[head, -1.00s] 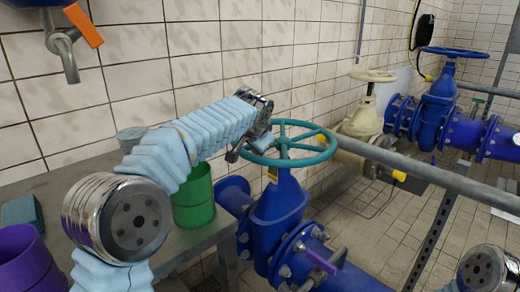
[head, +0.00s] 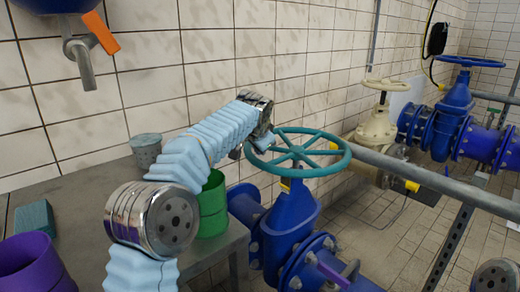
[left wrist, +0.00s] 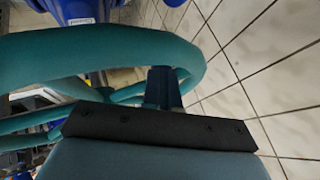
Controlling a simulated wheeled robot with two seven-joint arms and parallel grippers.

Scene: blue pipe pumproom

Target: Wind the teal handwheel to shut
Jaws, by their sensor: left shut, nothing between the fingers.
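The teal handwheel (head: 322,168) sits roughly level on top of a blue valve (head: 285,215) in the middle of the head view. My left gripper (head: 262,143) is at the wheel's left rim, on the wall side. It is shut with nothing between its fingers, and its tips are partly hidden by the wrist and rim. In the left wrist view, the teal rim (left wrist: 110,50) curves very close across the picture, just past the dark gripper part at the bottom. I cannot tell whether the gripper touches the rim. My right gripper is not in view.
A grey bench (head: 85,195) holds a green container (head: 213,205), a purple container (head: 35,265), a grey cup (head: 145,150) and a teal block (head: 36,218). A grey rail (head: 430,178) runs just right of the wheel. A cream valve (head: 377,125) and another blue valve stand behind.

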